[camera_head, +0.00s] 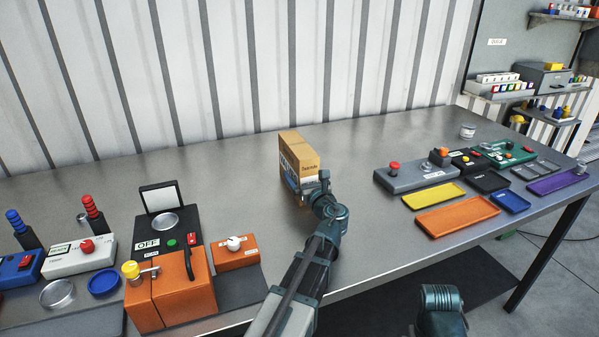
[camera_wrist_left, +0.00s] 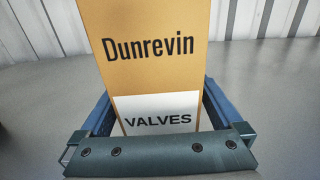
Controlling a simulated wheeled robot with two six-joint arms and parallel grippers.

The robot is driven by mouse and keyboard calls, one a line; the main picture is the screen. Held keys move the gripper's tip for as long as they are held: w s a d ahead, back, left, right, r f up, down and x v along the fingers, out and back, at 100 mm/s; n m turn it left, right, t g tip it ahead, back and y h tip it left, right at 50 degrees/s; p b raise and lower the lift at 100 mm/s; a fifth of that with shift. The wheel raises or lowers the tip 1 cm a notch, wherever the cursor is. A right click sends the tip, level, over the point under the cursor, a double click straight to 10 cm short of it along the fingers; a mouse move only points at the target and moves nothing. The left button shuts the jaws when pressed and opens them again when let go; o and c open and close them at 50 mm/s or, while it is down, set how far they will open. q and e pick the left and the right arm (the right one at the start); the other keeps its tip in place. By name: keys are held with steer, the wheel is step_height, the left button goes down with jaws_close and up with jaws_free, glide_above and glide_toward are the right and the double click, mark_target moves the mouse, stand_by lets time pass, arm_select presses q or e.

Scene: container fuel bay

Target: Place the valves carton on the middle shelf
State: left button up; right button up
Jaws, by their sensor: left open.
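The valves carton (camera_head: 294,156) is an upright tan box on the grey metal table, near the corrugated wall. In the left wrist view the carton (camera_wrist_left: 152,60) shows its "Dunrevin" face and a white "VALVES" label. My left gripper (camera_head: 309,184) is at the carton's near side. Its open fingers (camera_wrist_left: 157,112) stand on either side of the carton's lower part, with a narrow gap visible. My right arm shows only partly at the bottom of the head view, and its fingers are out of sight. Shelves (camera_head: 550,120) are at the upper right, partly cut off.
The table (camera_head: 345,145) is clear around the carton. At left stand an orange and black device (camera_head: 172,290) and red and blue handles. At right lie yellow (camera_head: 433,196), orange (camera_head: 457,217), blue and purple trays, and a grey box with a red button (camera_head: 415,174).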

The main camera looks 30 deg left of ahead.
arm_select(q)
steer(key=v, duration=1)
steer(key=shift+a, duration=0.1)
steer(key=shift+s+r, duration=0.1)
arm_select(e)
steer(key=shift+r, duration=0.1)
